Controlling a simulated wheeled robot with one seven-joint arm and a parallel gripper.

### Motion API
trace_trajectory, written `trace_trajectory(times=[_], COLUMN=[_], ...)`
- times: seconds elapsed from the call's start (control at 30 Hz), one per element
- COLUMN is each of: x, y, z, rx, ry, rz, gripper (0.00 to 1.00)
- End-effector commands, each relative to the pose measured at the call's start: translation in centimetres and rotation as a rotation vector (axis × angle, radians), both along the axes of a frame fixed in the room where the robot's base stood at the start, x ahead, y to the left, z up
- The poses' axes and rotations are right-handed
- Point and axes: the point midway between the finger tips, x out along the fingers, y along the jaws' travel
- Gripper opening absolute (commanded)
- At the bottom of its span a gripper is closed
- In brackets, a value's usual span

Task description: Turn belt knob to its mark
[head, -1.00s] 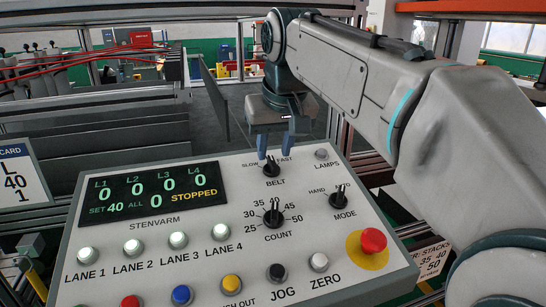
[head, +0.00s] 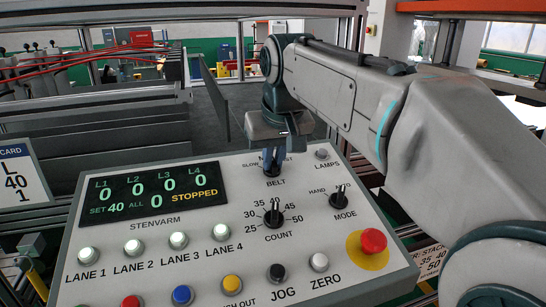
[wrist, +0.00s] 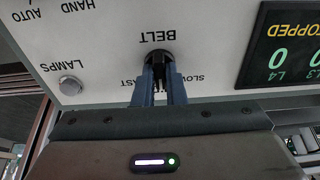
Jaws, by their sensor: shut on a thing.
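The belt knob (head: 273,171) is a small black knob above the word BELT on the sloped white control panel, between the SLOW and FAST labels. My gripper (head: 273,161) is at it from above, with its two blue fingers shut on the knob. In the wrist view the fingers of my gripper (wrist: 159,83) sit either side of the knob (wrist: 156,60), and the panel appears upside down. The fingers partly cover the SLOW and FAST lettering and the knob's pointer, so I cannot tell exactly where it points.
The panel also carries a count knob (head: 273,216), a mode knob (head: 339,197), a red mushroom button (head: 373,240), a lamps button (head: 321,154) and several push buttons. The display (head: 151,195) reads STOPPED and SET 40. A card (head: 18,178) stands at the left.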

Motion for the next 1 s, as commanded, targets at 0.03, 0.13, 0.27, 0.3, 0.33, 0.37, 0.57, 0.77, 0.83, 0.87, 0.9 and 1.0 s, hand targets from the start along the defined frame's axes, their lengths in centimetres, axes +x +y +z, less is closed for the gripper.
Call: trace_trajectory(times=[0.03,0.13,0.27,0.3,0.33,0.37,0.57,0.77,0.83,0.87,0.9,1.0], x=[-0.01,-0.01,-0.01,-0.01,0.0,0.0,0.02,0.01,0.02,0.03,0.03,0.04], y=[0.0,0.0,-0.01,-0.01,-0.01,-0.01,-0.04,-0.02,-0.04,-0.04,-0.05,-0.06], z=[0.05,0.06,0.08,0.08,0.09,0.09,0.12,0.14,0.14,0.15,0.16,0.17], rx=[-0.002,-0.01,-0.028,-0.036,-0.042,-0.048,-0.097,-0.146,-0.163,-0.17,-0.179,-0.197], ry=[-0.001,-0.003,-0.008,-0.01,-0.012,-0.015,-0.029,-0.043,-0.048,-0.05,-0.052,-0.059], rz=[0.008,0.035,0.097,0.121,0.142,0.164,0.333,0.505,0.561,0.584,0.612,0.677], gripper=[0.0,0.0,0.0,0.0,0.0,0.0,0.0,0.0,0.0,0.0,0.0,0.0])
